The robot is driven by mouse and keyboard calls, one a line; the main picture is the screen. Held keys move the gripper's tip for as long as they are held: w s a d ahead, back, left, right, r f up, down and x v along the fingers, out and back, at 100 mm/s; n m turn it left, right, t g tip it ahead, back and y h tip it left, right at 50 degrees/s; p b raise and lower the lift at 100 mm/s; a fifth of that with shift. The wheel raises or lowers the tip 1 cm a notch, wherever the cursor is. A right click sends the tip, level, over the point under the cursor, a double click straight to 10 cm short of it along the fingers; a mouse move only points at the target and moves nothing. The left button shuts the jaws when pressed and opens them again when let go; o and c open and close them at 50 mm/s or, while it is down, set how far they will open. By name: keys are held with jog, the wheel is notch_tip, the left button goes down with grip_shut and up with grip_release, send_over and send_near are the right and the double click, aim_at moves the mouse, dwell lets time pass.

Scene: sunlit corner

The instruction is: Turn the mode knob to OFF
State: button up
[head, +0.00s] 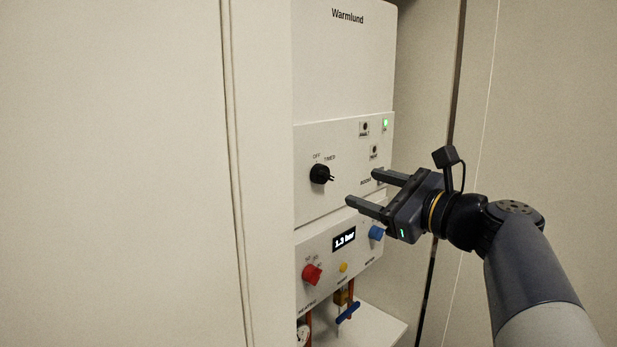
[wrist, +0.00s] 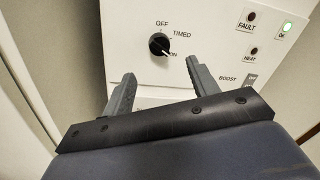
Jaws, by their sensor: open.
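The black mode knob (head: 320,174) is on the white front panel of the Warmlund unit (head: 345,60). In the wrist view the knob (wrist: 159,44) shows the labels OFF, TIMED and ON around it. Its white pointer mark is toward the lower right, at ON. OFF is above the knob. My gripper (head: 360,186) is open and empty, to the right of the knob in the head view and apart from it. In the wrist view the two fingers (wrist: 162,88) reach up below the knob, with nothing between them.
A BOOST switch (head: 378,175), FAULT and HEAT lamps and a lit green OK lamp (head: 385,124) are on the same panel. Below are a 1.3 bar display (head: 344,238), a red knob (head: 311,274), a blue knob (head: 377,232), a yellow button (head: 343,267) and a blue valve handle (head: 348,311).

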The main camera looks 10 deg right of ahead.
aim_at(328, 177)
jog(key=p+x, duration=0.1)
jog(key=x, duration=0.9)
jog(key=shift+s, duration=0.1)
jog(key=c, duration=1)
